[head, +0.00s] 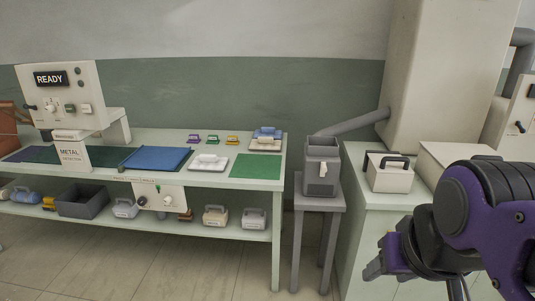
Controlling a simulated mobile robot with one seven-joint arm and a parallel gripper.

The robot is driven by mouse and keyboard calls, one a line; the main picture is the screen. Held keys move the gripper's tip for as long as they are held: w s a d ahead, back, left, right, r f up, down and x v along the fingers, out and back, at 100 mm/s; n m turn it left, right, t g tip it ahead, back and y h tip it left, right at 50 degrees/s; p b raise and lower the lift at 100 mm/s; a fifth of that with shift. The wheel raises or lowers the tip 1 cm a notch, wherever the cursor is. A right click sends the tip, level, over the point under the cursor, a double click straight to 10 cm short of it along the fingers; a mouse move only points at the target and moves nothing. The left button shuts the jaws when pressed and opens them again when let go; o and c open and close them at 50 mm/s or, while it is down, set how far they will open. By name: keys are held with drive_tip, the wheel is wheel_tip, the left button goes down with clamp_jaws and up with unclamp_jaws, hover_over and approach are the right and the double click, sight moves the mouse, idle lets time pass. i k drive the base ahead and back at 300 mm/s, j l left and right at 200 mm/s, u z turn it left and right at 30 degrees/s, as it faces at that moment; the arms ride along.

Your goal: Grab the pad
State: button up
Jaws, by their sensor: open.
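Several flat pad-like things lie on the pale table (220,180), and I cannot tell which one is the pad. A blue pad (155,158) lies in the middle of the tabletop. A green mat (257,167) lies flat at its right end. A white item on a light tray (209,162) sits between them. A blue item on a tray (267,134) is at the back right corner. My gripper (374,268) is at the lower right, in front of the right-hand cabinet, far from the table. It is open, and nothing shows between its fingers.
A metal detector machine (60,95) reading READY stands at the table's left. Small coloured clips (213,139) lie at the back. A grey bin (82,201) and several handled boxes fill the lower shelf. A grey machine on a stand (322,167) separates table and cabinet (372,215). The floor in front is clear.

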sight(206, 163)
drive_tip(key=i+j+z, duration=0.1)
drive_tip(key=i+j, duration=0.35)
drive_tip(key=i+j+z, duration=0.15)
drive_tip(key=i+j, duration=0.3)
drive_tip(key=j, duration=0.15)
